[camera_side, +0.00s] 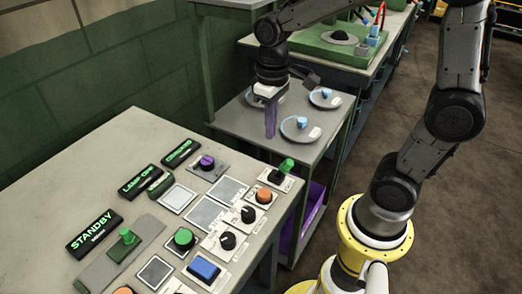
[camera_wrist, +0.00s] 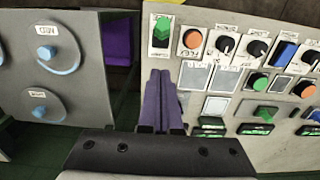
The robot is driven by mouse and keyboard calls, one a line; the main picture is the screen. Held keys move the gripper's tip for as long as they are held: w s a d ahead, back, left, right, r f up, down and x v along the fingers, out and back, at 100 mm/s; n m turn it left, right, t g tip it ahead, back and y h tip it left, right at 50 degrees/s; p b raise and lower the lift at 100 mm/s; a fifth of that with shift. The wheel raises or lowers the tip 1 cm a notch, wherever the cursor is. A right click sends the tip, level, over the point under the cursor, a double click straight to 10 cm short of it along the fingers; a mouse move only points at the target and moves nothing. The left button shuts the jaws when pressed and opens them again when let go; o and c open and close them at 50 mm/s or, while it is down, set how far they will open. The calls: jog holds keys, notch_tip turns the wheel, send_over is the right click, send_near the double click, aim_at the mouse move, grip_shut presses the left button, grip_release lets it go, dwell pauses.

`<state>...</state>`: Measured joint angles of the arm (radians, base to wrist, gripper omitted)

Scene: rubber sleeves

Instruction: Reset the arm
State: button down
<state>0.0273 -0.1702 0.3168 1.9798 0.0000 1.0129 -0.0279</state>
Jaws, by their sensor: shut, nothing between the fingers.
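My gripper (camera_side: 271,134) has purple fingers that point down. It hangs over the grey side table (camera_side: 236,119), close to the edge of the control bench (camera_side: 135,125), and holds nothing. In the wrist view the two purple fingers of my gripper (camera_wrist: 160,74) lie side by side, shut. From that view they show between the grey table with dishes on the left and the control panel (camera_wrist: 228,103) on the right. I cannot tell the exact height of the fingertips above the table.
Grey dishes with blue knobs, one at the front (camera_side: 289,134) and one behind (camera_side: 317,103), stand near my gripper. The bench carries knobs, buttons, a green lever (camera_side: 287,166) and lit signs, one reading STANDBY (camera_side: 94,233). A green-topped station (camera_side: 310,45) stands behind.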

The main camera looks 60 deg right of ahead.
jog(key=s+r+t, duration=0.5)
jog(key=s+r, duration=0.1)
jog(key=s, duration=0.6)
jog(key=shift+s+a+t, duration=0.15)
jog(key=shift+a+t, duration=0.15)
jog(key=shift+a, duration=0.1)
